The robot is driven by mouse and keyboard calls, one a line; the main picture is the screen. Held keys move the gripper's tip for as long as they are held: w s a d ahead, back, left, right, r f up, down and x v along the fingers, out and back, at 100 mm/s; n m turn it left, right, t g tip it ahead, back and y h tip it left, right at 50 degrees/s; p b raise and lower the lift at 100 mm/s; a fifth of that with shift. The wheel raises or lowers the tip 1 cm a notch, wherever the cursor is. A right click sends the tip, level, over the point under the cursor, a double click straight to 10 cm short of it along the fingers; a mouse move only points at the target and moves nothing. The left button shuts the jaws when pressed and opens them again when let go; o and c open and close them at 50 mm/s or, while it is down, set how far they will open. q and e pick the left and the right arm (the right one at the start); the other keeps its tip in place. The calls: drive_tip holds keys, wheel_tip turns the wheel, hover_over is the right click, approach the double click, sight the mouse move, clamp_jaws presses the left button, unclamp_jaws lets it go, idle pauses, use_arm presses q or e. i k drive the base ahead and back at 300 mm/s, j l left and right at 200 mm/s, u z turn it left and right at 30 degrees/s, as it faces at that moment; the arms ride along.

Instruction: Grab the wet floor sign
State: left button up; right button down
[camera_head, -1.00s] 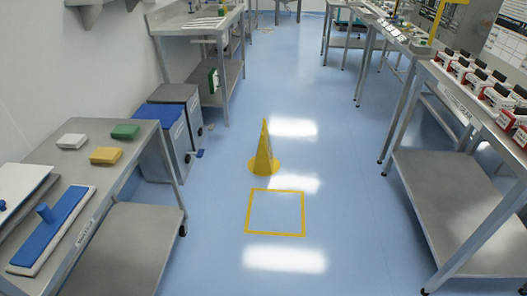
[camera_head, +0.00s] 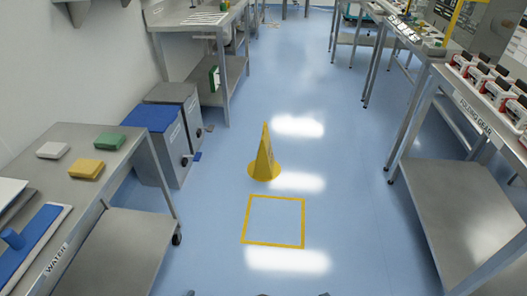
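The wet floor sign (camera_head: 264,158) is a yellow cone with a round base. It stands upright on the blue floor, near the middle of the head view. It is just beyond a yellow square outline (camera_head: 273,220) marked on the floor, and outside it. Small dark tips show at the bottom edge of the view, too little to identify. Neither of my grippers can be made out.
A steel table (camera_head: 85,190) with sponges and a blue-headed tool stands at left. Two bins (camera_head: 165,145) are behind it. A steel table (camera_head: 470,205) with red and white items lines the right. The floor between is clear.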

sight(265, 164)
drive_tip(key=i+l+u, duration=0.2)
drive_tip(key=i+l, duration=0.6)
drive_tip(key=i, duration=0.3)
drive_tip(key=i+l+u, duration=0.15)
drive_tip(key=i+l, duration=0.8)
drive_tip(key=i, duration=0.15)
drive_tip(key=i+l, duration=0.1)
drive_tip(key=i, duration=0.3)
drive_tip(key=i+l, duration=0.15)
drive_tip(key=i, duration=0.25)
drive_tip(key=i+l+u, duration=0.1)
drive_tip(key=i, duration=0.3)
